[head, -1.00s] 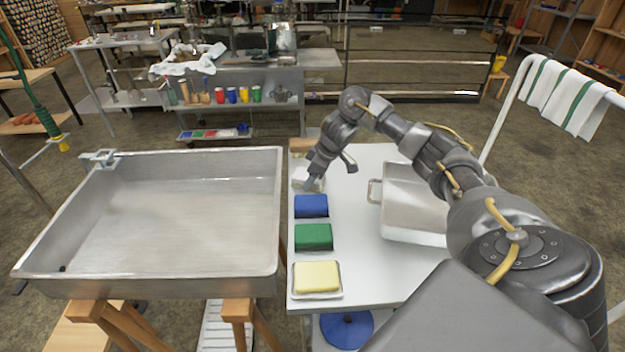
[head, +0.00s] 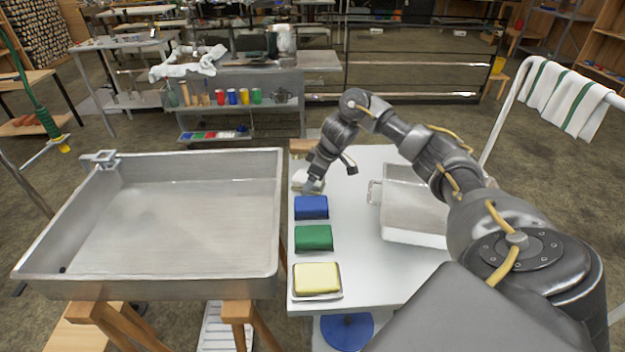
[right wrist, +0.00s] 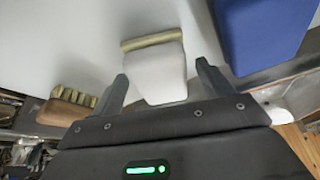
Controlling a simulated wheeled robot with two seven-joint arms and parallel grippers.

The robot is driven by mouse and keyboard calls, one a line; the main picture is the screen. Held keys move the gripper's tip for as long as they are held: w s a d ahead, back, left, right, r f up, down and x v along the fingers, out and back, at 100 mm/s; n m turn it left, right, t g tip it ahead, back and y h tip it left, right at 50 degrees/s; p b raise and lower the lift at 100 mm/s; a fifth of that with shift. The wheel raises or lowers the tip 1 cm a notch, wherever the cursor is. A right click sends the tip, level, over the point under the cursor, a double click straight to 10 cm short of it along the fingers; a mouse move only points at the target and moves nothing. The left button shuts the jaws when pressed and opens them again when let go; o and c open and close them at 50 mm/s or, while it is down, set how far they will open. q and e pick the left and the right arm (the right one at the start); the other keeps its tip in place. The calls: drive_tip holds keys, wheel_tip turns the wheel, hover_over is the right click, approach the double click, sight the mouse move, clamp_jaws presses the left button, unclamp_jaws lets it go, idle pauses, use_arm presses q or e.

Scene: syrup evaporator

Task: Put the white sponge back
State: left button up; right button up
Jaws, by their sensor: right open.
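The white sponge (head: 299,177) lies at the far left part of the white table, just beyond the blue sponge (head: 312,207). In the right wrist view the white sponge (right wrist: 156,75) shows between the two spread fingers, with a tan strip along its upper edge. My right gripper (right wrist: 162,72) is open, one finger on each side of the sponge with a gap to each. In the head view my right gripper (head: 313,186) comes down at the near right side of the sponge and hides part of it. My left gripper is not in view.
A green sponge (head: 314,238) and a yellow sponge (head: 317,278) on a tray continue the row toward me. A brush (right wrist: 70,106) lies beyond the white sponge. A metal pan (head: 413,205) stands right on the table (head: 375,273). A large steel basin (head: 180,215) stands left.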

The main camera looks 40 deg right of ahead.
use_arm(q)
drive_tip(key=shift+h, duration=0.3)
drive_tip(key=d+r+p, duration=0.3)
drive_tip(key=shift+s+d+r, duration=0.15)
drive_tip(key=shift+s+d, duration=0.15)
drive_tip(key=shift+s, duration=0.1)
use_arm(e)
drive_tip(key=v, duration=1.2)
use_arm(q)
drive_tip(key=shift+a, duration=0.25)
